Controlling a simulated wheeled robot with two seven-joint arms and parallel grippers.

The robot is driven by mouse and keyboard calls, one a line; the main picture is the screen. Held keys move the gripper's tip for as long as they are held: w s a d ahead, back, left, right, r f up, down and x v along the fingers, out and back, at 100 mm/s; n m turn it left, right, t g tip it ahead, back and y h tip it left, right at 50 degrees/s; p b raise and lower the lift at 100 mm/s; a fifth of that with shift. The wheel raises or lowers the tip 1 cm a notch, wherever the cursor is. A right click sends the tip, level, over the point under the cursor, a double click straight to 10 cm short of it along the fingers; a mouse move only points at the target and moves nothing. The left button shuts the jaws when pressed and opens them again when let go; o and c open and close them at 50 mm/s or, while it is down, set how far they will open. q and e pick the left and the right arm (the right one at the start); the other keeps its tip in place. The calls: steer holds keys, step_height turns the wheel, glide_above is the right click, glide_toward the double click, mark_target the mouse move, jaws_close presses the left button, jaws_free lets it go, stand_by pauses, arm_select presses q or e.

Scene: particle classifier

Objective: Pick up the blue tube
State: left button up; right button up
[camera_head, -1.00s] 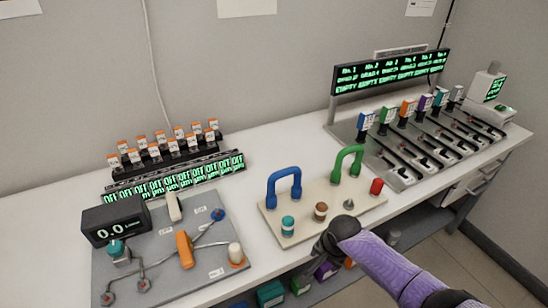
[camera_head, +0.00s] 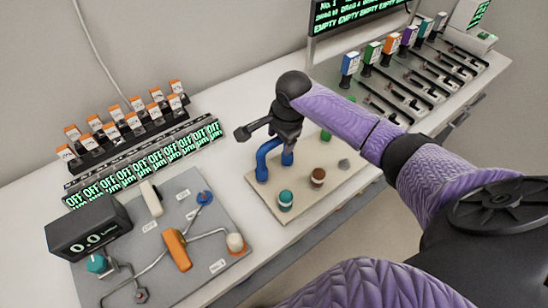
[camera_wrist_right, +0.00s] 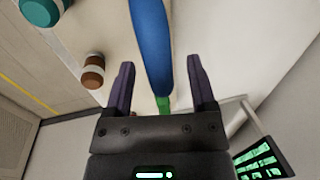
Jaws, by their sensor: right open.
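The blue tube (camera_head: 263,163) is an upside-down U standing on a beige board (camera_head: 330,194). My right gripper (camera_wrist_right: 160,65) is open. In the right wrist view, the blue tube (camera_wrist_right: 150,40) runs between its two spread fingers, with a visible gap on both sides. In the head view, the right gripper is at the top of the tube, coming from above. My left gripper is not in view.
The board also carries a teal-capped piece (camera_head: 286,200), a brown-capped piece (camera_head: 318,177) and a green tube (camera_head: 326,135), mostly hidden by my right arm. A grey panel with an orange handle (camera_head: 176,250) lies to the left. Racks and displays stand behind.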

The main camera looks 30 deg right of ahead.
steer(key=shift+f, duration=0.1)
jaws_close()
stand_by(1.3)
